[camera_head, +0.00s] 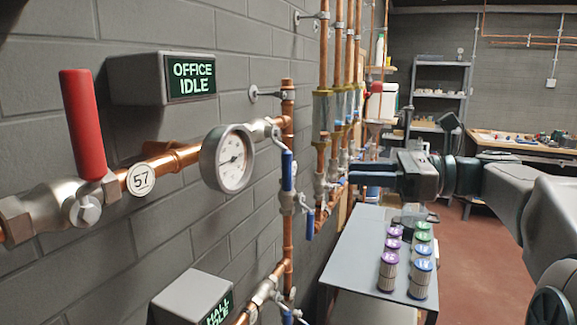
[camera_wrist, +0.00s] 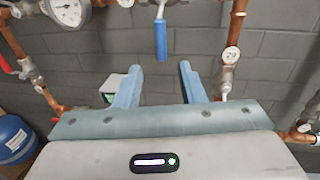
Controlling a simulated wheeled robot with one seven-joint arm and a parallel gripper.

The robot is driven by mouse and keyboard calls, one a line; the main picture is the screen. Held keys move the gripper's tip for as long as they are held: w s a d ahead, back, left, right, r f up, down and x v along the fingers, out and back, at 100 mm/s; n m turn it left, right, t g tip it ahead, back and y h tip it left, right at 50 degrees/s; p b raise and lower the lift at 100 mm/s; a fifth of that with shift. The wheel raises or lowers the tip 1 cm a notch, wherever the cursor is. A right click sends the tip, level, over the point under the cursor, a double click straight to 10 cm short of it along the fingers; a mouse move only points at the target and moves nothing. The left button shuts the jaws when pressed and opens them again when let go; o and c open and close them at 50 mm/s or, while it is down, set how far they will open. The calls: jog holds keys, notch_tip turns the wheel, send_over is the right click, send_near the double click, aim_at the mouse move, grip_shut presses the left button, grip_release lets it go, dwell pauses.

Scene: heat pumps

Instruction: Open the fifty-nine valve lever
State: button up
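In the wrist view a blue valve lever (camera_wrist: 161,42) hangs straight down beyond my fingertips, between them in the picture. A round white tag (camera_wrist: 231,54) sits on the copper pipe to its right; its number seems to end in 9 but is too small to read surely. My gripper (camera_wrist: 160,70) is open, its two blue fingers apart with nothing between them. In the head view my gripper (camera_head: 352,172) points left at the wall piping. I cannot tell there which lever faces it, and no 59 tag is readable.
Red lever (camera_head: 84,125) with tag 57 (camera_head: 141,180) and a gauge (camera_head: 228,158) are at left. Blue levers (camera_head: 287,170) hang on nearer pipes. A grey table (camera_head: 345,265) with several coloured cartridges (camera_head: 389,270) stands below my gripper. Red floor (camera_head: 480,265) is clear at right.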

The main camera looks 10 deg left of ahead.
jog(key=r, duration=0.1)
send_over(286, 190)
jog(key=shift+w+p, duration=0.3)
jog(key=shift+w, duration=0.15)
grip_shut()
